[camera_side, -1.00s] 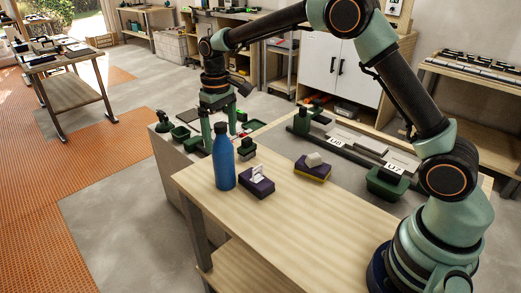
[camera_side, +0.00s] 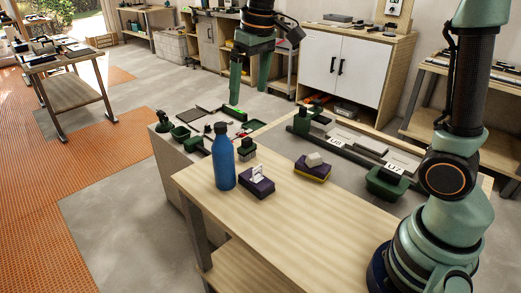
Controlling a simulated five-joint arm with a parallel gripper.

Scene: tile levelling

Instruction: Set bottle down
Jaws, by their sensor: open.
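The blue bottle (camera_side: 223,164) with a dark cap stands upright near the left corner of the light wooden table (camera_side: 290,222). My gripper (camera_side: 247,99) is up above and behind the bottle, to its upper right in the picture. Its two green fingers point down, apart from each other, with nothing between them. The gripper does not touch the bottle.
A dark purple block with a white label (camera_side: 259,187) lies right of the bottle. A purple and yellow sponge-like block (camera_side: 312,171) and a green container (camera_side: 386,183) are further right. A small green-based item (camera_side: 246,150) stands behind the bottle. The table's front middle is clear.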

